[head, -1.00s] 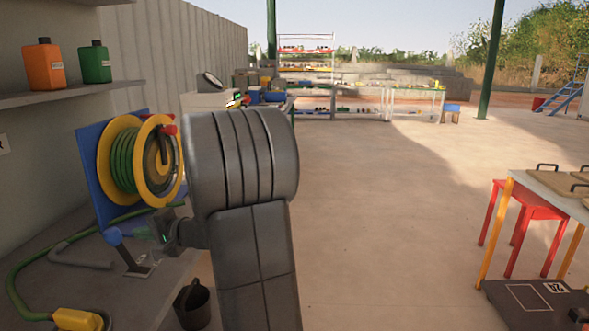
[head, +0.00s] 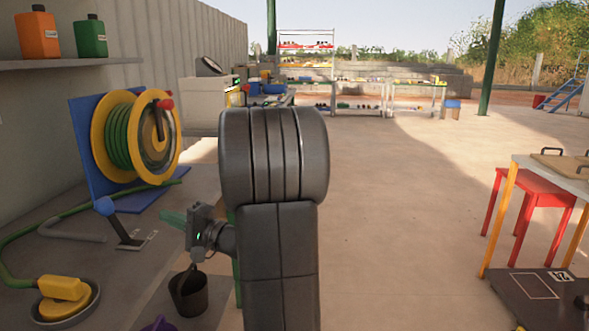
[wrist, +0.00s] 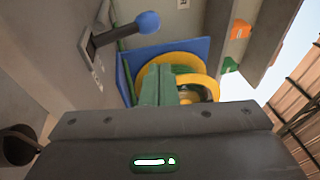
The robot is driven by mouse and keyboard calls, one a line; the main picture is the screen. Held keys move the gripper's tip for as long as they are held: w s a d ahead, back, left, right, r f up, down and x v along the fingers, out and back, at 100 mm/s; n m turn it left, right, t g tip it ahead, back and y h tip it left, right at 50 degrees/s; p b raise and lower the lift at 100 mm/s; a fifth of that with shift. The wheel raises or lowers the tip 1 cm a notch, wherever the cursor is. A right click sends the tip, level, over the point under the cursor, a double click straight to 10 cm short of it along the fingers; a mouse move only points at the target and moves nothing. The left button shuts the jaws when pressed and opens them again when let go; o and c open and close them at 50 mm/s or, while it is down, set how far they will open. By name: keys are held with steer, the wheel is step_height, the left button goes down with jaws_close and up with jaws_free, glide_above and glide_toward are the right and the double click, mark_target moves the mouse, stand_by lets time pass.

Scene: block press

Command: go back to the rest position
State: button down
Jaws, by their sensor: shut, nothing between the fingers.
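My gripper (head: 175,219) is at the left of my dark arm in the head view, with its green fingers pointing left. It is shut and empty, above the edge of the grey bench and clear of the objects on it. In the wrist view the green fingers (wrist: 158,88) are together, with the hose reel (wrist: 172,72) behind them. My arm's large dark links hide part of the middle of the head view.
The hose reel (head: 135,137) with its blue board, a blue-knobbed lever (head: 106,207) and a yellow block (head: 62,288) on a round dish are on the bench. A black bucket (head: 188,293) is below. A red stool (head: 532,195) stands right; open floor lies between.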

steer(key=v, duration=0.9)
